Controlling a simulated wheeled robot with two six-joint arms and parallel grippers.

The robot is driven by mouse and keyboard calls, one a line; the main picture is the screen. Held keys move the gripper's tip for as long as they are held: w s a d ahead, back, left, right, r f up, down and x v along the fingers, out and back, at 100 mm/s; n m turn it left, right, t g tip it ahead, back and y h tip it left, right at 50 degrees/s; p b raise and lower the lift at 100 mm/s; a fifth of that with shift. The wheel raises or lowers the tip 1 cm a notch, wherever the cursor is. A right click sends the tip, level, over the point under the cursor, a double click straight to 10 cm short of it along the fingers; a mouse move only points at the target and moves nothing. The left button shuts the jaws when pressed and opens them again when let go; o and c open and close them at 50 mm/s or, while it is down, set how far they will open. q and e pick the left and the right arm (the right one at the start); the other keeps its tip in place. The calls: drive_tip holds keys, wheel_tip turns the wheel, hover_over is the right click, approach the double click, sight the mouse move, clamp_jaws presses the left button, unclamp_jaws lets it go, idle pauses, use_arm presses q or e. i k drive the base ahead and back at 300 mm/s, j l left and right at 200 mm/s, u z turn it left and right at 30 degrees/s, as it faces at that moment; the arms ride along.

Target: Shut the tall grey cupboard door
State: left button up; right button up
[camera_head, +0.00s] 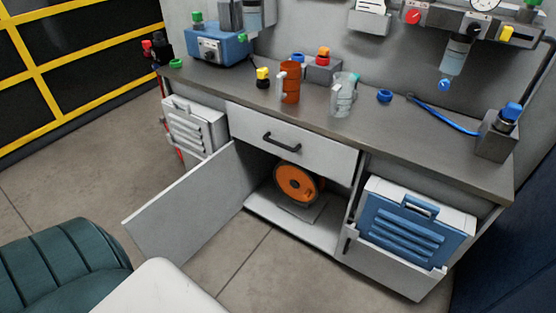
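A grey cupboard door (190,212) under the workbench stands wide open. It is hinged at the left side of the opening and swings out over the floor to the front left. Inside the open cupboard (262,207) an orange reel (297,184) stands on a small grey base. I see no handle on the side of the door that faces me. Neither of my grippers is in view.
A closed drawer (310,155) with a black handle sits above the opening. A blue louvred case (405,232) hangs to the right, a white one (187,128) to the left. A green padded seat (65,265) stands at the lower left, near the door. Floor (270,275) before the opening is clear.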

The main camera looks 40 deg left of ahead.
sight(175, 225)
drive_tip(key=u, duration=1)
drive_tip(key=i+j+z, duration=0.1)
drive_tip(key=j+z, duration=0.25)
drive_tip(key=j, duration=0.8)
drive_tip(key=j+z, duration=0.35)
drive_tip(key=j, duration=0.75)
drive_tip(key=j+z, duration=0.25)
drive_tip(key=j, duration=0.3)
drive_tip(key=j+z, duration=0.2)
drive_tip(key=j, duration=0.4)
drive_tip(key=j+z, duration=0.25)
drive_tip(key=j, duration=0.35)
drive_tip(key=k+j+z, duration=0.2)
drive_tip(key=j, duration=0.35)
drive_tip(key=j+z, duration=0.25)
drive_tip(key=j, duration=0.6)
drive_tip(key=k+j+z, duration=0.1)
drive_tip(key=j, duration=0.15)
